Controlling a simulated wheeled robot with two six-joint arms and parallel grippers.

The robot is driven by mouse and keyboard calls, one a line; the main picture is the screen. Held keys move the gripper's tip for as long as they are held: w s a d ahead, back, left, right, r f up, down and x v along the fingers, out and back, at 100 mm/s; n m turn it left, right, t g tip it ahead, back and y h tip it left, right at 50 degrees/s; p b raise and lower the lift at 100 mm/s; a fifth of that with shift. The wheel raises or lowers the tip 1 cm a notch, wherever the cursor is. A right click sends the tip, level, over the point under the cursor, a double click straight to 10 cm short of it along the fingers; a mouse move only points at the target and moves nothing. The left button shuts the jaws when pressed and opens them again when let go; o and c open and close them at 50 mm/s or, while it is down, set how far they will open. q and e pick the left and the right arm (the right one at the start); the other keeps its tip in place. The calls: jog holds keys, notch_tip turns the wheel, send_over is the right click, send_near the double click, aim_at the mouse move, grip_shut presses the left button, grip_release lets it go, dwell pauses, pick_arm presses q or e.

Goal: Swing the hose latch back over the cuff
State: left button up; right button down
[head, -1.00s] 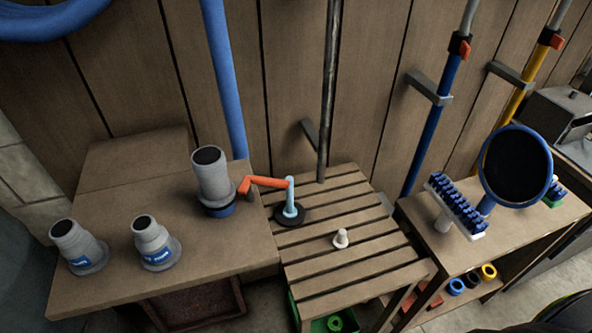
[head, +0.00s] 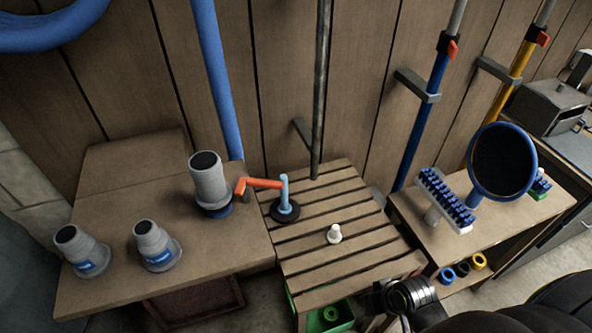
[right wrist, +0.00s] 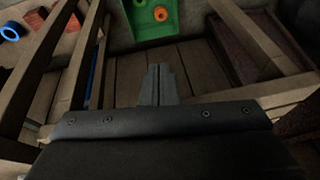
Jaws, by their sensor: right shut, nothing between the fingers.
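The hose latch (head: 263,183) is an orange arm on a light blue upright post with a round black base, standing on the slatted bench. Its bent orange end reaches left beside the lower part of a large grey cuff (head: 208,180). I cannot tell whether they touch. The cuff stands upright on a blue ring at the wooden table's right side. My right gripper (right wrist: 158,72) is shut and empty in the right wrist view, pointing at the floor under the benches. In the head view only part of my right arm shows at lower right. My left gripper is not in view.
Two smaller grey fittings (head: 157,245) stand on the wooden table (head: 110,290). A small white knob (head: 334,234) stands on the slatted bench (head: 345,275). A green bin (right wrist: 152,18) sits below.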

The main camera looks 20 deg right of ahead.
jog(key=a+r+n+y, duration=0.2)
jog(key=a+r, duration=0.2)
jog(key=r, duration=0.7)
jog(key=w+a+r+y, duration=0.4)
jog(key=w+r+y, duration=0.1)
jog(key=w+y, duration=0.15)
jog(key=w+d+r+m+y, duration=0.2)
jog(key=w+r+y, duration=0.2)
jog(key=r, duration=0.5)
jog(key=w+d+r+m+t+y, duration=0.1)
jog(key=w+d+r+m+y, duration=0.1)
jog(key=w+r, duration=0.5)
notch_tip(320, 180, up, 2)
jog(key=shift+w+d+y+p, duration=0.25)
jog(key=shift+d+y+p, duration=0.3)
jog(key=shift+y, duration=0.3)
jog(key=a+p, duration=0.6)
jog(key=a, duration=0.5)
jog(key=shift+s+a, duration=0.3)
jog(key=shift+s, duration=0.1)
jog(key=shift+w, duration=0.1)
